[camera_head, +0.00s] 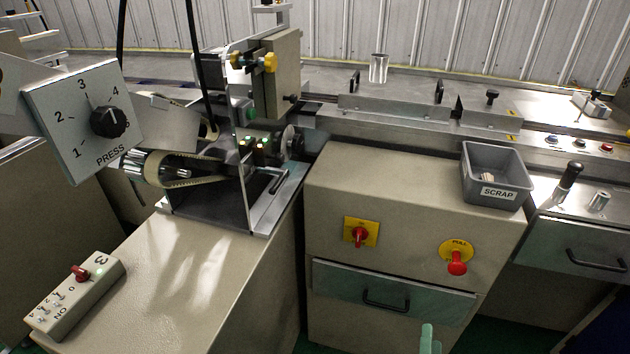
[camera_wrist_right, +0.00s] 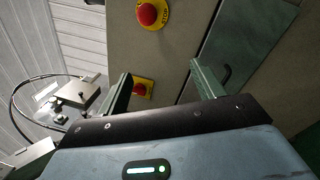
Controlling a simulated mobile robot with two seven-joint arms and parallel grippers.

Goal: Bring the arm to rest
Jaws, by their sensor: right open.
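My right gripper (camera_wrist_right: 162,84) is open and empty in the wrist view, its two green fingers spread apart in front of the beige cabinet front. In the head view only a pale green fingertip (camera_head: 430,339) shows at the bottom edge, in front of and below the drawer (camera_head: 420,300). The rest of my right arm is out of the picture. My left gripper does not show in either view.
The beige cabinet (camera_head: 400,195) carries a yellow-backed red switch (camera_head: 360,232), a red knob (camera_head: 457,262) and the grey SCRAP bin (camera_head: 497,180). A wrapping machine (camera_head: 262,150), PRESS dial panel (camera_head: 85,115) and switch box (camera_head: 75,292) stand left. The conveyor runs behind.

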